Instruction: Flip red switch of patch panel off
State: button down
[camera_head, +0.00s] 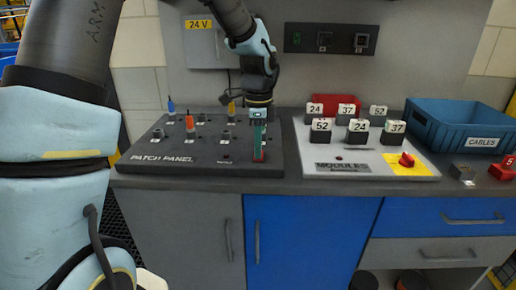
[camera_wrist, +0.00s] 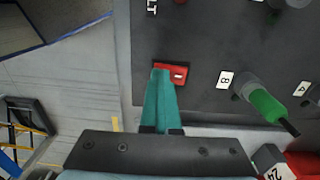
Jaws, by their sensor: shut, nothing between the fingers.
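The dark patch panel (camera_head: 180,158) lies on the counter, left of centre in the head view. It also fills the top of the wrist view (camera_wrist: 205,50). The red switch (camera_wrist: 179,76) is a small rocker near the panel's edge, with a white mark on its right part. My gripper (camera_wrist: 160,75) has its teal fingers shut, and their tips lie over the left part of the switch. Whether the tips touch it I cannot tell. In the head view my gripper (camera_head: 259,152) points down at the panel's front right, with a sliver of red beside it.
Several plugs stand in the panel, including an orange one (camera_head: 190,124), a blue one (camera_head: 171,106) and a green one (camera_wrist: 266,105) near my gripper. The modules board (camera_head: 350,160) and a blue cables crate (camera_head: 440,122) are to the right.

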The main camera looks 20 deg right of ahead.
jog(key=shift+w+d+r+p, duration=0.1)
jog(key=shift+w+d+p, duration=0.2)
jog(key=shift+w+p, duration=0.35)
jog(key=shift+r, duration=0.1)
jog(key=r+p, duration=0.4)
jog(key=shift+w+d+r, duration=0.2)
jog(key=shift+w+r, duration=0.05)
jog(key=shift+r, duration=0.1)
notch_tip(320, 180, up, 9)
jog(key=w+b, duration=0.1)
jog(key=b, duration=0.2)
jog(key=shift+d, duration=0.2)
